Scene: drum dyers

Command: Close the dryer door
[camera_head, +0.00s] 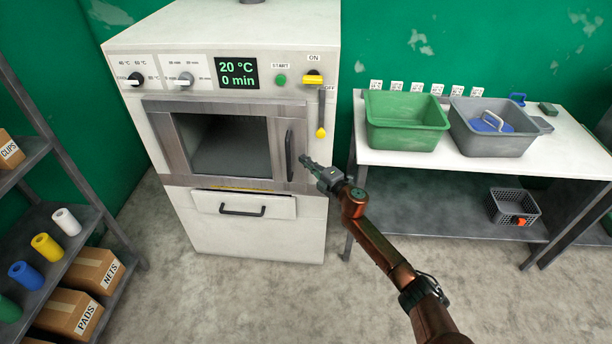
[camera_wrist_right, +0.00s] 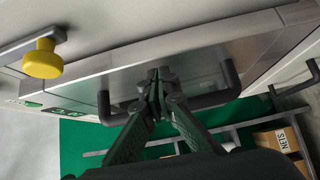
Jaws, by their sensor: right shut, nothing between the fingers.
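The dryer (camera_head: 262,227) is a white cabinet with a metal-framed door (camera_head: 278,115) and a dark window. The door looks flush or nearly so with the front; I cannot tell whether a narrow gap is left. Its dark upright handle (camera_head: 289,155) is on the door's right side. My right gripper (camera_head: 305,161) is shut and empty, just right of the handle. In the right wrist view the fingertips (camera_wrist_right: 158,78) are at the door's metal face, overlapping the middle of the handle (camera_wrist_right: 212,99); contact is unclear. My left gripper is out of view.
A lower drawer (camera_head: 240,204) has its own handle. A yellow-tipped lever (camera_head: 321,131) hangs at the panel's right. A white table (camera_head: 400,158) with a green tub (camera_head: 405,138) and a grey tub (camera_head: 480,145) stands right. A shelf rack (camera_head: 60,205) stands left. Floor ahead is clear.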

